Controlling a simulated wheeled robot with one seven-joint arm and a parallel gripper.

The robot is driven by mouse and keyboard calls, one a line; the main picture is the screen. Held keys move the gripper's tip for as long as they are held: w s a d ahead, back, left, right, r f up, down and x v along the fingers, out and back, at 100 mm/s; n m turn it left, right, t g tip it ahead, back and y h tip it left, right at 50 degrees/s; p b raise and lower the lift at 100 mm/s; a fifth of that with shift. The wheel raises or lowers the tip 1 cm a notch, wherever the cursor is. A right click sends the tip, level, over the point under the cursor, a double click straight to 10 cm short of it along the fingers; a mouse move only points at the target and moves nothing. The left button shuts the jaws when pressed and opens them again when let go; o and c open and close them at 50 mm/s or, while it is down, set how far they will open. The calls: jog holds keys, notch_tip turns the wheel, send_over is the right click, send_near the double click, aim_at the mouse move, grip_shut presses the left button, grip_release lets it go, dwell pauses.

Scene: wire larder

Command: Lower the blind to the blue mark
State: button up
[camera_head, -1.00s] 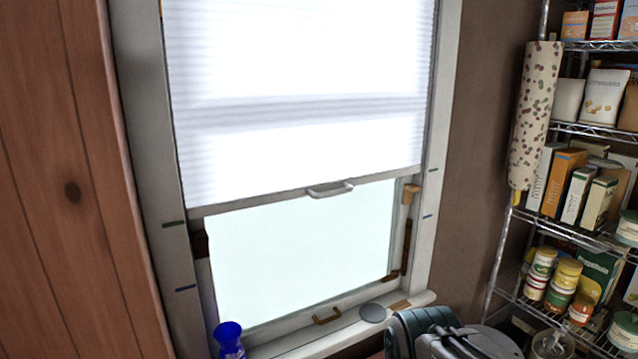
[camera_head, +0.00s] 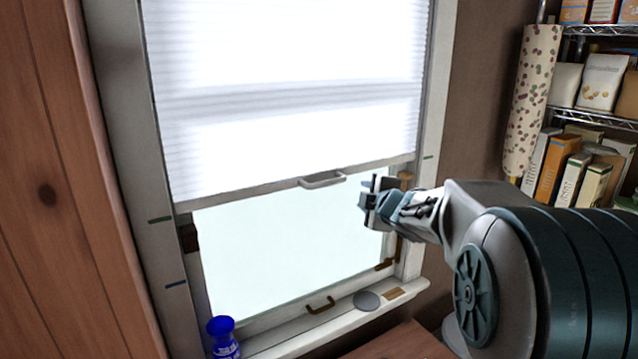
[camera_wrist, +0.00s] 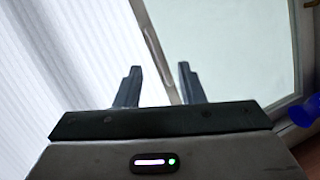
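The white pleated blind (camera_head: 290,110) hangs over the upper part of the window. Its bottom rail (camera_head: 240,196) is close to the green marks (camera_head: 160,219) and above the blue mark (camera_head: 176,284) on the left frame. A pale handle (camera_head: 322,180) sticks out from the middle of the rail. My gripper (camera_head: 368,196) is in front of the window, just right of the handle and apart from it. In the wrist view my gripper (camera_wrist: 159,78) is open, with the rail and handle (camera_wrist: 157,50) seen beyond and between the fingers. The right blue mark is hidden, apparently behind my arm.
A blue bottle (camera_head: 222,338) stands at the sill's left end. A grey disc (camera_head: 367,300) and a brown block (camera_head: 394,293) lie on the sill (camera_head: 290,335). A brown sash handle (camera_head: 320,305) is below the glass. Stocked wire shelves (camera_head: 590,115) stand at right.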

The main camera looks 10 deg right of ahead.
aim_at(326, 184)
jog(key=w+a+f+n+y, duration=0.1)
jog(key=w+a+n, duration=0.1)
jog(key=w, duration=0.3)
jog(key=w+a+f+n+y+p, duration=0.1)
jog(key=w+a+n, duration=0.1)
jog(key=w, duration=0.3)
jog(key=w+a+f+n+y+p, duration=0.1)
jog(key=w+a+y, duration=0.1)
jog(key=w, duration=0.3)
jog(key=shift+w+a+n, duration=0.1)
jog(key=shift+a+n, duration=0.3)
jog(key=shift+a, duration=0.3)
grip_shut()
